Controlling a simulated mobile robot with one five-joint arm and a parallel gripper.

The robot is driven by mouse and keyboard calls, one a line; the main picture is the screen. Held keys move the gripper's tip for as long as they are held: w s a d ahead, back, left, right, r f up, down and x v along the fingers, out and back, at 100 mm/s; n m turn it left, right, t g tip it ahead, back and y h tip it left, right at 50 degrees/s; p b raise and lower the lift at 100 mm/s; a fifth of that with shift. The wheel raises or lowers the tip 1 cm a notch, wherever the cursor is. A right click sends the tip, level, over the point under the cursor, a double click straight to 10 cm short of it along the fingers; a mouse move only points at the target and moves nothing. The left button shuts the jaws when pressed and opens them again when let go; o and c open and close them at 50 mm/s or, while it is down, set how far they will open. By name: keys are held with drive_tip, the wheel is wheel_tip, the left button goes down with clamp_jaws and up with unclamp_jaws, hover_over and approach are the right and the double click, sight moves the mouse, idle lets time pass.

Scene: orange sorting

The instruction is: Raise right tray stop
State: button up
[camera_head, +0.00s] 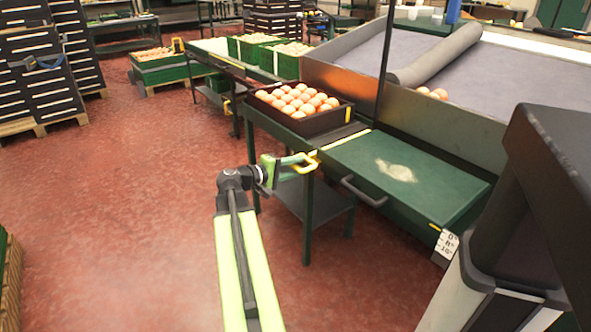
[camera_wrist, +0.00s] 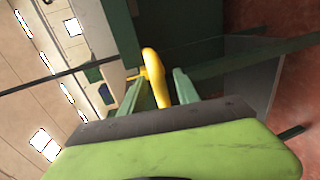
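The tray stop appears to be the yellow handle (camera_head: 313,161) at the near left corner of the green-topped bench (camera_head: 448,191), just in front of the crate of oranges. In the wrist view the yellow handle (camera_wrist: 153,66) stands between my two green fingers, its lower end reaching down between them. My gripper (camera_head: 300,163) is at the handle with its fingers apart; it also shows in the wrist view (camera_wrist: 165,80). A narrow gap seems to show beside the handle, and firm contact cannot be made out. The stop's mounting is partly hidden.
A dark crate (camera_head: 318,124) full of oranges stands on the green stand behind the handle. A dark bar handle (camera_head: 362,192) juts from the bench front. A dark post and grey chute (camera_head: 440,125) rise behind. The red floor (camera_head: 130,210) at left is clear.

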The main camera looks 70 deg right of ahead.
drive_tip(key=shift+d, duration=0.1)
clamp_jaws()
idle(1.4)
